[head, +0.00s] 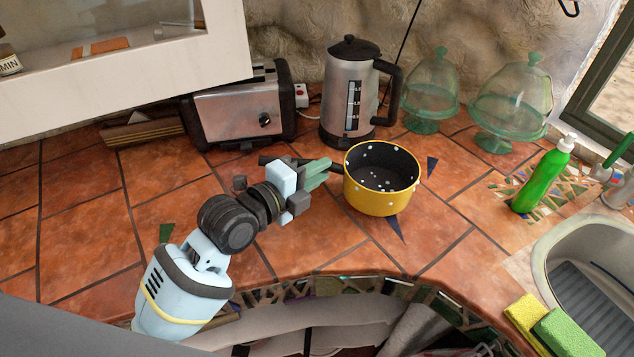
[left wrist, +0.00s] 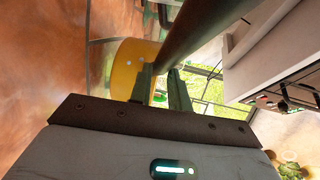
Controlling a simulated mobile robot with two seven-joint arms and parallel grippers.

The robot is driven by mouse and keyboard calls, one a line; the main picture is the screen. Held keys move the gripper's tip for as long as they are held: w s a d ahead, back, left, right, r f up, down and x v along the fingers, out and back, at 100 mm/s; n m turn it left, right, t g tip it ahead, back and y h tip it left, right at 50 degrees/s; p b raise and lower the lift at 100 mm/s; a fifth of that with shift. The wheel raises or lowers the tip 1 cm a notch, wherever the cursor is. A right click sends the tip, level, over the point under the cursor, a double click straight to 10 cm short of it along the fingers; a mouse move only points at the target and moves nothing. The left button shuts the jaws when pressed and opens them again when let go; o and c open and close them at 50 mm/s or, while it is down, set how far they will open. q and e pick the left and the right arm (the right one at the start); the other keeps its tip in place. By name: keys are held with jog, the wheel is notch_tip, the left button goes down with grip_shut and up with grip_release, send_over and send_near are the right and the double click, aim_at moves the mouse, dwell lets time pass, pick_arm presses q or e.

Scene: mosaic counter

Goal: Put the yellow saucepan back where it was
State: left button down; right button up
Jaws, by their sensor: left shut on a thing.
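The yellow saucepan (head: 376,198) has white dots and a dark speckled inside. It is upright over the tiled counter, right of the kettle's base and nearer to me. I cannot tell whether its bottom touches the tiles. My left gripper (head: 318,172) comes in from the left and is shut on the saucepan's dark handle (head: 270,161), whose end sticks out behind the gripper. In the left wrist view the handle (left wrist: 205,30) runs past the fingers (left wrist: 162,88), with the yellow pan wall (left wrist: 130,65) beyond them. My right gripper is not in view.
A toaster (head: 238,112) and a steel kettle (head: 349,95) stand along the wall. Two glass domes (head: 432,90) (head: 512,100), a green soap bottle (head: 540,180), sponges (head: 548,328) and a sink (head: 590,270) are on the right. Tiles at left are mostly clear.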

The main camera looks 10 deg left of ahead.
pick_arm(q)
jog(key=shift+w+f, duration=0.15)
jog(key=shift+f, duration=0.65)
jog(key=shift+w+f, duration=0.1)
jog(key=shift+f, duration=0.65)
jog(key=c, duration=1.3)
grip_release()
jog(key=shift+f, duration=0.15)
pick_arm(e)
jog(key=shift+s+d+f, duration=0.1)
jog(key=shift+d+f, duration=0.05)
pick_arm(q)
jog(key=shift+s+a, duration=0.1)
jog(key=shift+s, duration=0.05)
jog(key=b+v, duration=0.1)
jog(key=v, duration=0.9)
jog(key=shift+s+a+f, duration=0.15)
jog(key=shift+s, duration=0.1)
jog(key=shift+s+a, duration=0.25)
jog(key=shift+s, duration=0.2)
jog(key=shift+r, duration=0.25)
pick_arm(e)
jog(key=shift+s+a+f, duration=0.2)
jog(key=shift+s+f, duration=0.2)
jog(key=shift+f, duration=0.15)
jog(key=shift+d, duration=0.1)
